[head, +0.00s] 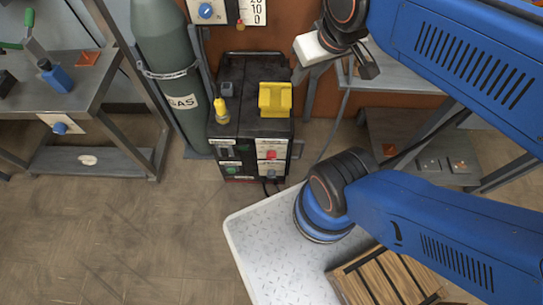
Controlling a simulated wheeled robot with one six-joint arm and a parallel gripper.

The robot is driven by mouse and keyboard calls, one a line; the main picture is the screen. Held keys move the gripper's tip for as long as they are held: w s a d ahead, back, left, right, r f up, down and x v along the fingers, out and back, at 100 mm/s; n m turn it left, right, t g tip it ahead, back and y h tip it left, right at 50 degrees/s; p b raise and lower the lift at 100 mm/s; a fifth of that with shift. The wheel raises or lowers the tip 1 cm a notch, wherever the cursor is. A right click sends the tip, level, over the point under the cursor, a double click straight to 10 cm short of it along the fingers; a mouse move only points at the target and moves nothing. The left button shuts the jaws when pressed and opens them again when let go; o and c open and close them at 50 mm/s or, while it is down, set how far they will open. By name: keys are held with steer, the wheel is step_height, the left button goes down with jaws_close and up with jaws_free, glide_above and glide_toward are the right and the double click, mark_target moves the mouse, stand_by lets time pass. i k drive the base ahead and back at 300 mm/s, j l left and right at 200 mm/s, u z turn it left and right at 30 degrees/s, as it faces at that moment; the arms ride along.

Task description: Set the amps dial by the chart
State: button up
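A dark welder-like machine (252,105) stands on the floor at centre, with small labelled panels on its front. The labels are too small to read, so I cannot tell which control is the amps dial. A blue dial (206,10) is on a white panel at the top. My gripper (368,68) hangs at the upper right, right of and apart from the machine. Its dark fingers are partly seen; their opening is unclear.
A grey gas cylinder (175,85) stands left of the machine. A grey table (400,78) is at right. Open floor lies at front left.

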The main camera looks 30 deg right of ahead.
mark_target(270, 155)
steer(key=k+z, duration=0.25)
steer(key=k+l+z, duration=0.15)
steer(key=k+z, duration=0.15)
steer(key=j+z, duration=0.25)
steer(key=z, duration=0.2)
steer(key=j+z, duration=0.3)
steer(key=z, duration=0.15)
steer(key=j+z, duration=0.3)
steer(key=z, duration=0.15)
steer(key=j, duration=0.3)
